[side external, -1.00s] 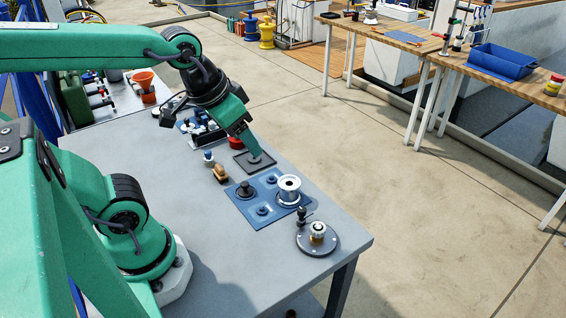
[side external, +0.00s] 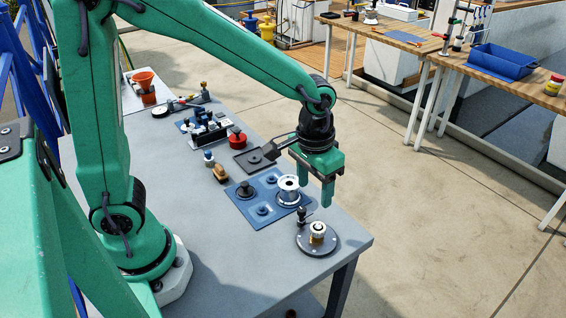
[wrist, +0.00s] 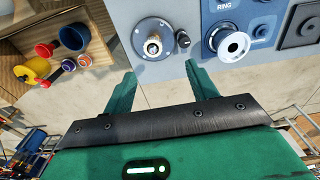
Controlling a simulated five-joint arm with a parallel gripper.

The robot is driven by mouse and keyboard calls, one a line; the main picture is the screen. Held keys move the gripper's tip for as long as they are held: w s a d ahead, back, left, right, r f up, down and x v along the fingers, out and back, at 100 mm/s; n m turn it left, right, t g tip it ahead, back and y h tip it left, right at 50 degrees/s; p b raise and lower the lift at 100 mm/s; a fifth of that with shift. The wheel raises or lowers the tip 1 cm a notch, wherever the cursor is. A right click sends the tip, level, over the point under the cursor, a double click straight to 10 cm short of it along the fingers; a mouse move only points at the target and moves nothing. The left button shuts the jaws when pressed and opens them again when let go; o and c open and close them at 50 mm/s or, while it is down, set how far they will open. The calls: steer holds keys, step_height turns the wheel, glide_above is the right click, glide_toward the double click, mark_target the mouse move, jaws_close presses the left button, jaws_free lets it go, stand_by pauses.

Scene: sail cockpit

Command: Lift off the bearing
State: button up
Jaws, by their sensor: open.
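The bearing (side external: 317,229) is a pale, ribbed ring on a brass-coloured post. It sits upright on a round dark base plate (side external: 302,243) near the table's front right corner. In the wrist view the bearing (wrist: 153,46) shows near the top, ahead of the fingers, on its grey base (wrist: 140,28). My gripper (side external: 315,190) is open and empty, pointing down above and behind the bearing, well clear of it. In the wrist view both fingers of my gripper (wrist: 157,85) are apart with nothing between them. A small black-knobbed post (side external: 302,215) stands beside the bearing.
A blue mat (side external: 247,218) left of the bearing holds a silver drum (side external: 289,188) and dark parts. A dark square tray (side external: 247,161), a red round container (side external: 237,139) and small bottles stand farther back. The table (side external: 190,215) is clear toward my base.

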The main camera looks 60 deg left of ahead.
mark_target(318, 225)
steer(key=shift+w+d+f+g, duration=0.2)
steer(key=shift+d+f, duration=0.25)
steer(key=shift+f, duration=0.25)
steer(key=shift+w+d+f+g, duration=0.1)
steer(key=shift+w+d+f, duration=0.1)
steer(key=shift+d+f, duration=0.35)
steer(key=shift+a+f, duration=0.1)
steer(key=shift+f, duration=0.05)
steer(key=shift+f, duration=1.25)
steer(key=shift+f, duration=0.1)
steer(key=shift+a+f, duration=0.1)
steer(key=shift+f, duration=2.4)
steer(key=c, duration=1.1)
steer(key=shift+r, duration=0.15)
